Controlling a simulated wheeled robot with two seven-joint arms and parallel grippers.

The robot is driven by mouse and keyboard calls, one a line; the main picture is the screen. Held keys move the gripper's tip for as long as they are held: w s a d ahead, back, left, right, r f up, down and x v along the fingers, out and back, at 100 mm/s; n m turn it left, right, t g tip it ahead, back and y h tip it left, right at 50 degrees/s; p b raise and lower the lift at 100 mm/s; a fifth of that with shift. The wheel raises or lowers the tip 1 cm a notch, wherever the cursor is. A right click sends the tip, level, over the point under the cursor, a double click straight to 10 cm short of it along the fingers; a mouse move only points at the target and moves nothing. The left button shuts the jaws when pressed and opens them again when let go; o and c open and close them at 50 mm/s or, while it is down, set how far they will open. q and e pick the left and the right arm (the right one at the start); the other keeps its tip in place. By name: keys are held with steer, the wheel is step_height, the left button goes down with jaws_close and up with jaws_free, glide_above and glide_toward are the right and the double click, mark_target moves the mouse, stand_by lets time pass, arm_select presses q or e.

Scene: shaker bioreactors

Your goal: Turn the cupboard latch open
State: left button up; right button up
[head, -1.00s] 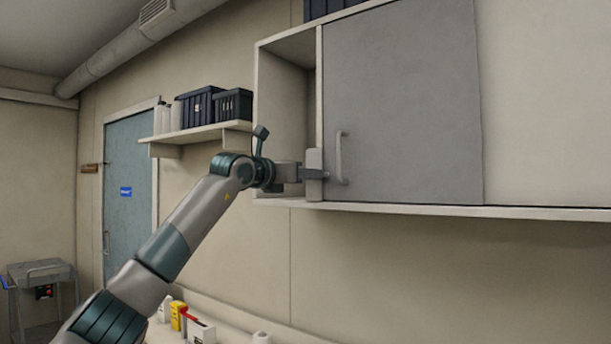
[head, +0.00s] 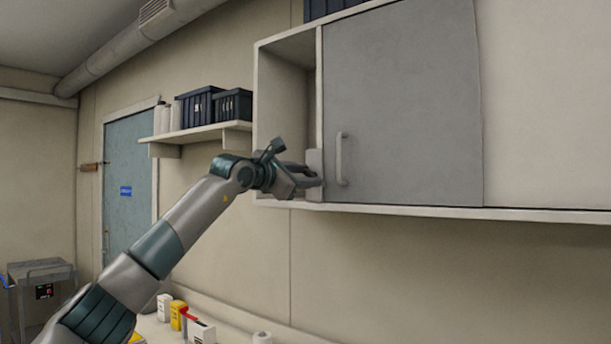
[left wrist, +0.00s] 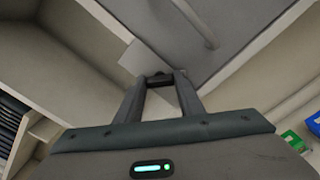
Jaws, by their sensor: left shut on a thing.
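The wall cupboard has a grey door (head: 415,110) with a pale upright bar handle (head: 342,158); the door lies flat against the front. A light grey latch plate (head: 315,162) sits low at the door's left edge. My left gripper (head: 317,181) reaches in from the left and is shut on the latch, its hand visibly rolled. In the left wrist view the fingers (left wrist: 161,80) close around a small dark piece of the latch, beside the pale plate (left wrist: 141,58). The fingers hide most of the latch's turning part. My right gripper is not in view.
An open cupboard bay (head: 285,120) lies left of the door. A wall shelf (head: 200,134) with dark bins (head: 215,106) is farther left. A counter below holds small boxes (head: 200,330) and a white roll (head: 262,338). The wall under the cupboard is clear.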

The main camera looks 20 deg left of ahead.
arm_select(q)
steer(key=m+p, duration=0.1)
steer(key=m, duration=0.4)
steer(key=shift+m, duration=0.3)
steer(key=shift+m+p, duration=0.5)
steer(key=shift+m, duration=1.8)
steer(key=shift+f, duration=0.1)
steer(key=o, duration=1.1)
steer(key=shift+c, duration=0.2)
steer(key=shift+d, duration=0.1)
steer(key=shift+s, duration=0.1)
